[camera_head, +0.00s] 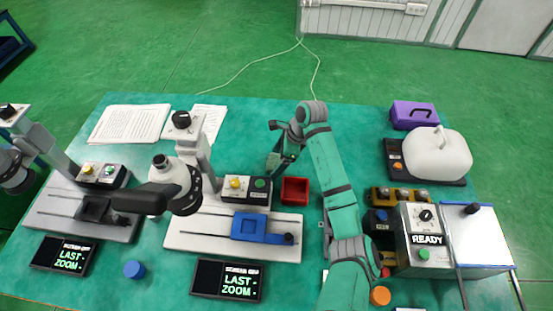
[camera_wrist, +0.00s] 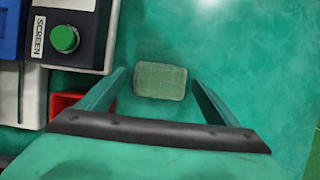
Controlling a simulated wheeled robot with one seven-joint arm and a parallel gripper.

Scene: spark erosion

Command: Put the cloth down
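The cloth (camera_wrist: 160,80) is a small green rectangle with a faint grid. In the wrist view it lies flat on the green table top, between and beyond my two fingertips. A gap shows between the cloth and each finger. My gripper (camera_wrist: 159,84) is open, with its fingers spread on either side of the cloth and nothing pinched between them. In the head view my gripper (camera_head: 277,155) is over the middle of the table, behind the small red tray (camera_head: 295,190). I cannot make out the cloth in the head view.
A microscope stand (camera_head: 235,225) with a blue slide is left of the red tray. A READY control box (camera_head: 425,235), a white-domed device (camera_head: 437,153) and a purple case (camera_head: 414,115) stand at right. Papers (camera_head: 130,123) lie at back left. Bare table surrounds the cloth.

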